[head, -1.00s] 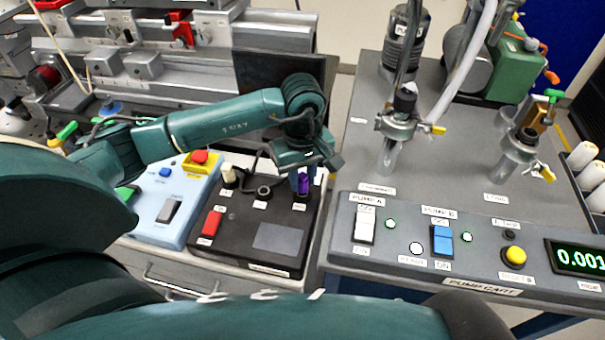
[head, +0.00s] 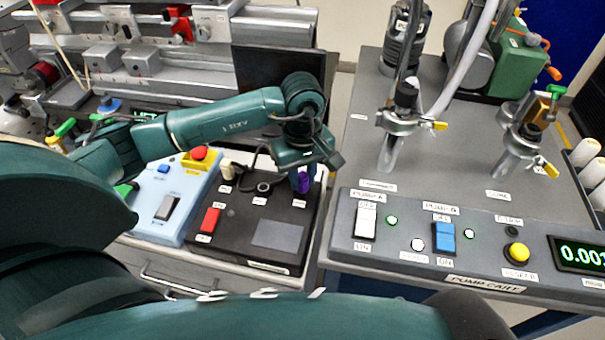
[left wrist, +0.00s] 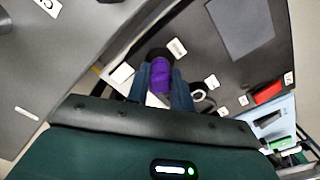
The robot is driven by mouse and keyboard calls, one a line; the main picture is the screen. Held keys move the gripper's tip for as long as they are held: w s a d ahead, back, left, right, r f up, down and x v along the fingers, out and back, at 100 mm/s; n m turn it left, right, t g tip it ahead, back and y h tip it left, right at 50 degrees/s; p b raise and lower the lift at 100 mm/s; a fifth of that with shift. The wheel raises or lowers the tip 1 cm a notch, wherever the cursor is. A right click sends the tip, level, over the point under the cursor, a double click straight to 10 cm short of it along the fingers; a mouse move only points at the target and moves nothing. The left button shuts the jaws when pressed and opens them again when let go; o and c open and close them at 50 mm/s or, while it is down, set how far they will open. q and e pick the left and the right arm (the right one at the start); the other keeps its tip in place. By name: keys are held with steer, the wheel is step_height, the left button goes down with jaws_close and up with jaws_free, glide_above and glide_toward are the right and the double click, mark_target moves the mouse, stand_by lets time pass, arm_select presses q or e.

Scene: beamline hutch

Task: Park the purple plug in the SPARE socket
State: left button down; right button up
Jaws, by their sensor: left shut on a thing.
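The purple plug (head: 303,183) is between the fingers of my left gripper (head: 300,178), over the right-hand socket position of the black box (head: 207,252). In the left wrist view the purple plug (left wrist: 160,76) sits between two blue fingers, with a dark round part just beyond it. The gripper is shut on the plug. The plug's lower end is hidden, so I cannot tell how deep it sits. The middle socket (head: 263,188) is an empty dark ring. The small labels are too blurred to read. My right gripper is out of view.
A cream plug (head: 227,170) stands at the box's left socket, and a red switch (head: 210,220) is on its front left. A light-blue box (head: 148,228) with a red button stands left. The pump cart panel (head: 350,247) is close on the right.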

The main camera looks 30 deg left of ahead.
arm_select(q)
steer(key=c, duration=1.1)
jaws_free()
steer(key=shift+f, duration=0.1)
steer(key=shift+c, duration=0.2)
step_height(320, 180, up, 13)
steer(key=b, duration=0.1)
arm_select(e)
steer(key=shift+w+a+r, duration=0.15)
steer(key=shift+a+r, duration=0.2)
arm_select(q)
steer(key=shift+s, duration=0.1)
